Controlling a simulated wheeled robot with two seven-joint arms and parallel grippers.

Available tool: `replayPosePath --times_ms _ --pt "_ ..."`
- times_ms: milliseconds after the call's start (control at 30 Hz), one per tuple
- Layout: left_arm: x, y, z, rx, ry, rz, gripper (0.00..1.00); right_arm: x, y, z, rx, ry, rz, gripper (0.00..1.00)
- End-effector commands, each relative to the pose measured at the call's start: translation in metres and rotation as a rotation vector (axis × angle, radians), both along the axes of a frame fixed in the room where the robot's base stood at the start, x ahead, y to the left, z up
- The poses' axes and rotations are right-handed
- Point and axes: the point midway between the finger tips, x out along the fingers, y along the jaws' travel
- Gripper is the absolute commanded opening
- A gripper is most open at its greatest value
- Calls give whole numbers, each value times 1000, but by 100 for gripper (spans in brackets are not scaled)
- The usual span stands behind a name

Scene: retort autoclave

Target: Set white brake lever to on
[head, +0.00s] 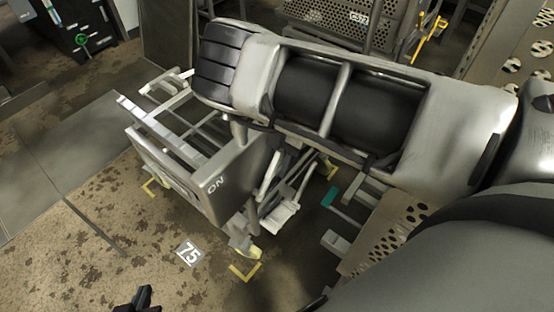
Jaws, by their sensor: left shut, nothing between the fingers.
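A grey cart frame (178,178) stands on the stained floor at centre left, with the word ON on its front panel. A white, pedal-like part (281,214) sits low beside that panel, on its right. It may be the white brake lever, but I cannot tell for sure, nor its setting. My left gripper (141,298) shows as a dark shape at the bottom edge, shut and empty, apart from the cart. My other arm crosses the upper middle above the cart and hides part of it. The right gripper's fingers do not show.
A teal-ended bar (331,196) and a perforated plate (392,228) lie right of the cart. Yellow corner marks and a floor sign reading 75 (188,254) are near its front. A dark cabinet (85,30) stands at the back left. Floor at left is clear.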

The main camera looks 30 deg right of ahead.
Motion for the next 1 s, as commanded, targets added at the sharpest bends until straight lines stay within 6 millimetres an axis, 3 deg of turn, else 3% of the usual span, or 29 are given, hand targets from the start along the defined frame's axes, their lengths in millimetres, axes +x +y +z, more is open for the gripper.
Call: replayPosePath --times_ms 200,333,367,533,700,1000 --pt "0 0 0 0 -1 0 0 0 0 0 0 0 0 36" --pt "0 0 0 -1 -2 0 0 0 0 0 0 0 0 3" --pt "0 0 0 -1 -2 0 0 0 0 0 0 0 0 0" --pt "1 0 4 -1 -2 0 0 0 0 2 -3 -1 0 0" --pt "2 1 29 4 -10 3 0 -1 3 11 -42 -15 2 0" --pt "-3 10 31 22 18 23 0 -3 8 11 -113 -45 1 0"
